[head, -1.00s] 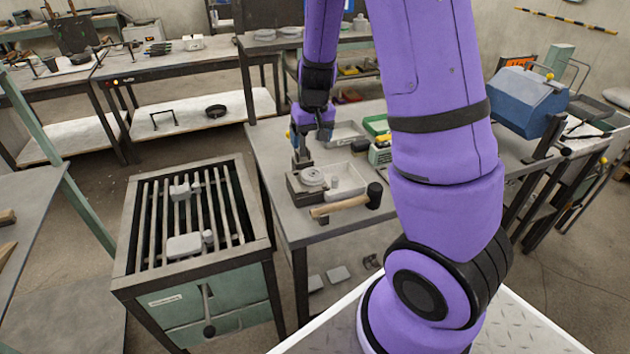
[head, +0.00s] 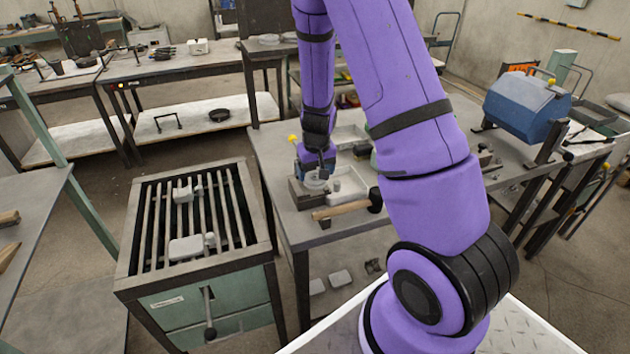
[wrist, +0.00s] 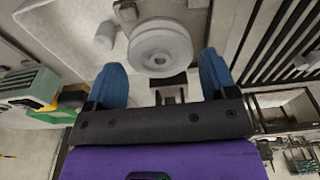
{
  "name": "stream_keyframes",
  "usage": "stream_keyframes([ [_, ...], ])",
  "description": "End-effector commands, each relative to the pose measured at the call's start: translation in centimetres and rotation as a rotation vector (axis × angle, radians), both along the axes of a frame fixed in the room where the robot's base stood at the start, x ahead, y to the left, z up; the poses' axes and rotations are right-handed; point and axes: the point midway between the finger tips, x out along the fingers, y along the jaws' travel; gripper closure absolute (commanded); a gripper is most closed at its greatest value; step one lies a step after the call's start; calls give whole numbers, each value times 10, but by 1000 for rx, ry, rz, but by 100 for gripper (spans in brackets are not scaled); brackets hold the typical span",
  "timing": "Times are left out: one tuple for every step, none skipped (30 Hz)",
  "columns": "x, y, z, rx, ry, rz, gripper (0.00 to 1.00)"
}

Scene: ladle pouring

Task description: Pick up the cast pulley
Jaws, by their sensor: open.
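The cast pulley (head: 315,181) is a small pale grey disc on a dark block at the front left of the workbench, partly hidden by my gripper in the head view. In the wrist view the round pulley (wrist: 160,45) shows its hub face, just ahead of and between my two blue fingertips. My gripper (wrist: 161,62) is open, with a finger to each side of the pulley's near edge. I cannot tell whether either finger touches it. In the head view my gripper (head: 316,168) is right above the pulley, pointing down.
A pale tray (head: 352,180) with a small grey piece stands close right of the pulley. A wooden-handled mallet (head: 345,207) lies in front. A slatted grate table (head: 190,240) with castings stands to the left. A blue drum machine (head: 525,103) is at the right.

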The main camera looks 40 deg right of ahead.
Motion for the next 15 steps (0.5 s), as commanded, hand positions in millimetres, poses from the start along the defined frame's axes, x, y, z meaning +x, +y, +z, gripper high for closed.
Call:
stream_keyframes([
  [0, -1, -8, 1, 3, -2, 21],
  [1, 0, -11, 2, 3, -1, 21],
  [1, -1, -16, 1, 2, -3, 21],
  [2, -1, -18, 1, 1, -2, 21],
  [2, -1, -20, 0, 1, -1, 21],
  [3, -1, -22, 1, 1, 0, 21],
  [3, -1, -24, 1, 0, 0, 21],
  [3, -1, -24, 1, 0, 0, 21],
  [3, -1, -25, 0, 0, 0, 21],
  [3, -1, -25, 0, -1, 0, 21],
  [3, -1, -25, 0, -1, 0, 21],
  [3, -1, -25, 0, -1, 0, 21],
  [3, -1, -24, 0, -1, 0, 21],
  [3, -1, -24, 0, -1, 0, 21],
  [3, -1, -24, 0, -1, 0, 26],
])
